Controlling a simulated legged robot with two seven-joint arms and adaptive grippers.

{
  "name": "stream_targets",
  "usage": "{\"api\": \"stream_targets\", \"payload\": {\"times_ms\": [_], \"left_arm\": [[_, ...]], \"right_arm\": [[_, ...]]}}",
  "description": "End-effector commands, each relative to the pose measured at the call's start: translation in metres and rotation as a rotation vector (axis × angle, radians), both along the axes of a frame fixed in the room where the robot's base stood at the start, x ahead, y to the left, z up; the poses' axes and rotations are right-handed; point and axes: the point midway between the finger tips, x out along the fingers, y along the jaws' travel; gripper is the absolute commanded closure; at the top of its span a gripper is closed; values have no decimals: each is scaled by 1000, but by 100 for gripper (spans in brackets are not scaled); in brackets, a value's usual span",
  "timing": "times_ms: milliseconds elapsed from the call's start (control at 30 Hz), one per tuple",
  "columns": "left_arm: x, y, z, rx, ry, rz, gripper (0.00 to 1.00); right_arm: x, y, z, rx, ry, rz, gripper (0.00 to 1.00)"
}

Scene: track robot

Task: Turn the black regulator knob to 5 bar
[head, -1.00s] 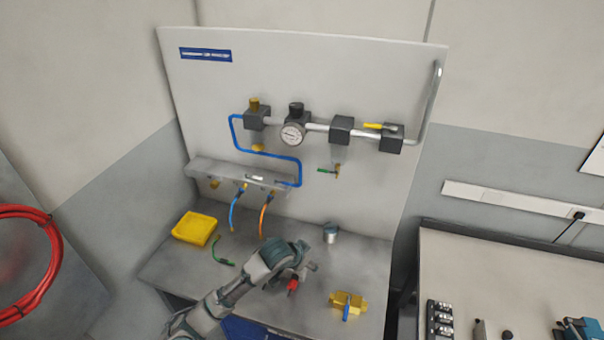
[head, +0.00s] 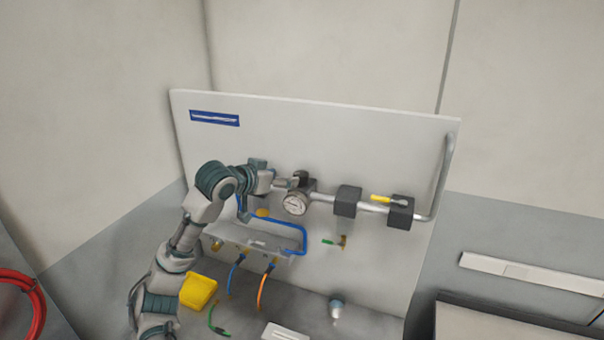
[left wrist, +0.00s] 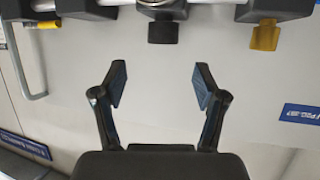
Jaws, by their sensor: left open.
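The black regulator knob (head: 301,176) sits on top of its dark block on the panel's pipe, above a round white-faced gauge (head: 296,203). The gauge reading is too small to tell. In the left wrist view the knob (left wrist: 163,29) shows at the top, between the lines of the fingers but beyond their tips. My left gripper (head: 288,182) is just left of the knob in the head view. In the left wrist view the left gripper (left wrist: 159,80) is open and empty, with a gap to the knob. My right gripper is not in view.
Right of the gauge are dark blocks (head: 347,201) and a yellow-handled valve (head: 382,198). A brass-yellow knob (left wrist: 265,35) stands beside the regulator. Blue tubing (head: 283,247) runs below. A yellow bin (head: 198,292) and a small cylinder (head: 336,307) are on the bench.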

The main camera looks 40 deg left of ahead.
Motion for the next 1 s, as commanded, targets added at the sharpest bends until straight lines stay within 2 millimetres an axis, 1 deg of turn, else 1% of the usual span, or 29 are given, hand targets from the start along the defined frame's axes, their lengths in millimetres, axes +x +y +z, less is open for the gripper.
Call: {"api": "stream_targets", "payload": {"times_ms": [33,200,300,400,500,600,867,900,967,1000], "left_arm": [[12,1,-3,-4,5,-2,28],[48,6,-19,-6,3,0,28],[67,7,-27,-5,2,1,28],[81,8,-33,-5,2,2,28],[91,8,-38,-4,1,1,28],[96,7,-40,0,1,1,28],[97,5,-41,1,0,1,28],[97,6,-41,1,0,1,31],[97,6,-41,0,0,1,46],[97,7,-42,0,1,1,56]], "right_arm": [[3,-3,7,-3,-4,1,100],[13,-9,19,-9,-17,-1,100],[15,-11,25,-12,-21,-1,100],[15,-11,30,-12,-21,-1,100],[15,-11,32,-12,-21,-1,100],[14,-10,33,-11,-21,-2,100],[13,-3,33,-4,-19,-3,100],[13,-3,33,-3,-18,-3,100],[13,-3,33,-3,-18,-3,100],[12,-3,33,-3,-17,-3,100]]}}
